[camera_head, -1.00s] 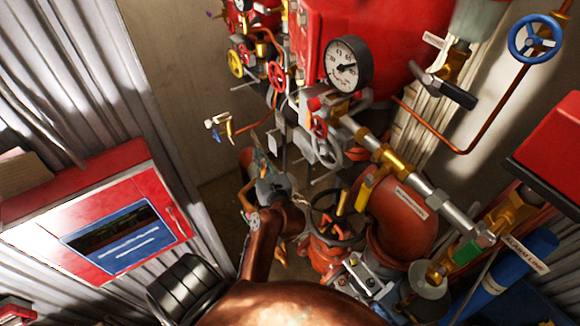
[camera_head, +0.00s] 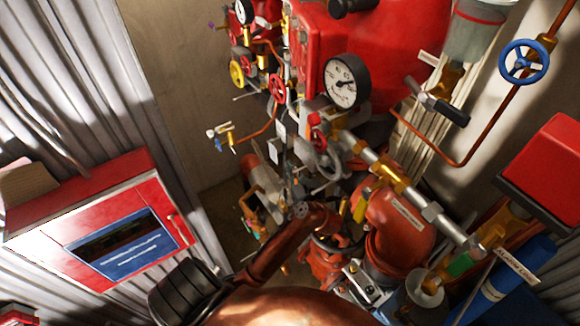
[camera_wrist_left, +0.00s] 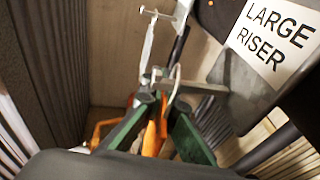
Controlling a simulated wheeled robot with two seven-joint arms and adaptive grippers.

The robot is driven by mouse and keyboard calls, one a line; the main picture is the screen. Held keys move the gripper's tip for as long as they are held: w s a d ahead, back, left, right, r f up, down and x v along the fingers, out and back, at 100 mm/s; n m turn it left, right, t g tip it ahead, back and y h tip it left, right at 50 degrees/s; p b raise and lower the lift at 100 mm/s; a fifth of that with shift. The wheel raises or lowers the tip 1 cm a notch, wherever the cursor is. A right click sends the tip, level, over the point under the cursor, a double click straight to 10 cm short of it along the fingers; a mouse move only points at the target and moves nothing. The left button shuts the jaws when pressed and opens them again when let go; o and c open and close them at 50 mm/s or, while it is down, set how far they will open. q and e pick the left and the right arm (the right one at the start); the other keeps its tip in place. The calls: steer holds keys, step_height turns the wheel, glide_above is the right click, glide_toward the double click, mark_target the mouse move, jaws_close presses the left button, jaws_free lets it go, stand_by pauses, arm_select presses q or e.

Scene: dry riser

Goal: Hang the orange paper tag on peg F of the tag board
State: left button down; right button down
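In the left wrist view my left gripper (camera_wrist_left: 158,98) shows two dark fingers with green pads, reaching away from the camera and close together at the tips. A bright orange piece (camera_wrist_left: 153,137) shows between the fingers; it may be the paper tag, but I cannot tell if it is pinched or behind them. A metal hook-like part (camera_wrist_left: 175,78) is at the fingertips. In the head view my copper-coloured left arm reaches into the pipework, where the gripper is hard to make out. I cannot pick out the tag board or peg F. My right gripper is not in view.
A pressure gauge (camera_head: 346,81), red vessel (camera_head: 385,45) and silver pipe (camera_head: 410,195) crowd the right. A red cabinet (camera_head: 110,235) stands left. A LARGE RISER label (camera_wrist_left: 272,38) is right of my fingers. A small brass tap (camera_head: 222,133) sticks out near the bare wall (camera_head: 185,90).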

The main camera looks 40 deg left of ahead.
arm_select(q)
steer(key=shift+w+d+f, duration=0.1)
steer(key=shift+d+f, duration=0.05)
steer(key=shift+f, duration=0.1)
steer(key=c, duration=2.2)
jaws_free()
steer(key=shift+r, duration=0.1)
steer(key=shift+o, duration=0.2)
steer(key=b+v, duration=0.3)
steer(key=v, duration=0.9)
